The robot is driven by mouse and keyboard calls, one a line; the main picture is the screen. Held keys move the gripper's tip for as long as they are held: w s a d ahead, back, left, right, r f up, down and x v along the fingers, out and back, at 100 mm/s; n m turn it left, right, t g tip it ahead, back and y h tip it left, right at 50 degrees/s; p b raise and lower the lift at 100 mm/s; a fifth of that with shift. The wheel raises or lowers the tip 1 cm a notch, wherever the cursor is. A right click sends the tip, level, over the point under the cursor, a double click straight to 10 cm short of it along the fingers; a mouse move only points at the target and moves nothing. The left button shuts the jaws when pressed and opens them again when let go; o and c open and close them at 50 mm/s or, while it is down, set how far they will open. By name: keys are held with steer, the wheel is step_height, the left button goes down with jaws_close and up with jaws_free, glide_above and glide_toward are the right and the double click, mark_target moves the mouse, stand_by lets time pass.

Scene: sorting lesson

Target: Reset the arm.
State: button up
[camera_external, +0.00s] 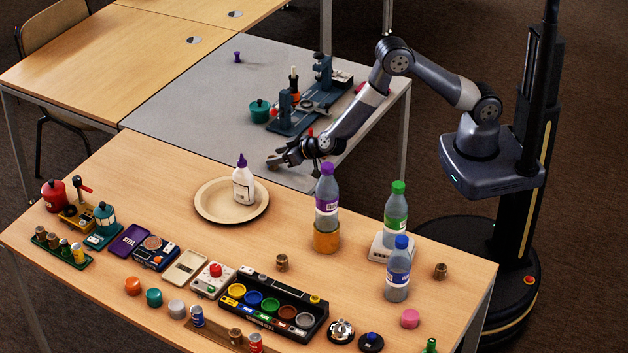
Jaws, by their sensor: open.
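My gripper (277,161) is at the end of my arm, which reaches left from my column at the right. It is open and looks empty. It hovers near the front edge of the grey table, behind the plate. A white bottle with a purple cap (243,184) stands upright on a beige plate (212,212), to the left of and in front of my gripper. The gripper looks apart from the bottle. Its exact height above the table cannot be told.
A purple-capped bottle (327,200) stands on an orange-brown holder (326,237). A green-capped bottle (396,208) and a blue-capped bottle (398,272) stand to the right. A blue-grey device (300,115) sits behind my forearm. Many small items line the wooden table's front (150,170).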

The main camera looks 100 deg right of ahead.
steer(key=v, duration=1.1)
steer(key=x, duration=1.1)
steer(key=shift+w+d+f, duration=0.1)
steer(key=shift+f, duration=0.25)
step_height(320, 180, up, 11)
steer(key=p, duration=0.2)
steer(key=s+a+f+n+t+y, duration=0.1)
steer(key=s+a+f+n+y, duration=0.25)
steer(key=s, duration=0.35)
steer(key=s+a+f+n+t+y, duration=0.1)
steer(key=s+a+f+n+y, duration=0.1)
steer(key=s+a, duration=0.4)
steer(key=s+a+f+n+t+y, duration=0.1)
steer(key=s+a+f+n+y, duration=0.2)
steer(key=s, duration=0.5)
steer(key=w+a, duration=0.2)
steer(key=w, duration=0.2)
steer(key=w+a+r+n+y+b, duration=0.1)
steer(key=w+a, duration=0.1)
steer(key=w, duration=0.2)
steer(key=w+a+n+y+b, duration=0.1)
steer(key=w+a, duration=0.1)
steer(key=w, duration=0.3)
steer(key=shift+a+r+g, duration=0.3)
steer(key=shift+w+a+r, duration=0.2)
steer(key=shift+w, duration=0.35)
